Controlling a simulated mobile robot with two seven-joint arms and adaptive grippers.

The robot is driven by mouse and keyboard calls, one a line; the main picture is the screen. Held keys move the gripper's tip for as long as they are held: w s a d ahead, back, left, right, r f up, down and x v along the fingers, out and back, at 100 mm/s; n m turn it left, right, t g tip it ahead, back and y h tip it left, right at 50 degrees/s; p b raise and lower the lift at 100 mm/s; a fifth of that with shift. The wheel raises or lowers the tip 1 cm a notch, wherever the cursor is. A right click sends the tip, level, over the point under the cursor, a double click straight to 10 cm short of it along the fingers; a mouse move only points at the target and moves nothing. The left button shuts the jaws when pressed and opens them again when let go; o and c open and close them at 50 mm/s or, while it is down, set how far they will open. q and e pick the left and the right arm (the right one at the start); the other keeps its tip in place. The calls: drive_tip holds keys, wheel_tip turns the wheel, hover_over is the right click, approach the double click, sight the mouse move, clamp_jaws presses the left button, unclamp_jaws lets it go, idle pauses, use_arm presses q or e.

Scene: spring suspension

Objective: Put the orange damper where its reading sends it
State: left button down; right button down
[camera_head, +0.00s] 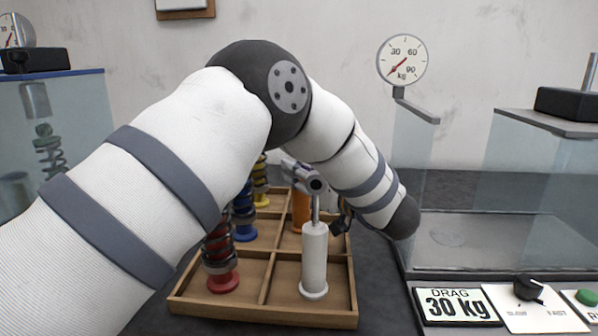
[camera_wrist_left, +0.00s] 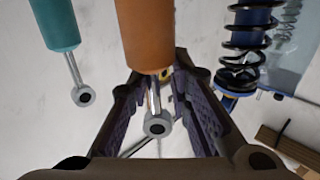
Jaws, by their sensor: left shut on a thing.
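My right gripper is not in view.
Red (camera_head: 222,255), blue (camera_head: 243,215) and yellow (camera_head: 260,183) spring units stand in the tray. A teal damper (camera_wrist_left: 55,25) shows in the wrist view. A glass tank (camera_head: 500,262), a "DRAG 30 Kg" sign (camera_head: 456,305), a slow-fast dial (camera_head: 528,289) and a green button (camera_head: 587,297) are at right.

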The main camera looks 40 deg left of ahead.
use_arm(q)
drive_tip(key=c, duration=1.5)
unclamp_jaws()
drive_tip(key=shift+f, duration=0.1)
drive_tip(key=shift+o, duration=0.2)
drive_tip(key=shift+d, duration=0.2)
drive_tip(key=v, duration=1.1)
drive_tip(key=shift+d, duration=0.3)
drive_tip(key=shift+s, duration=0.15)
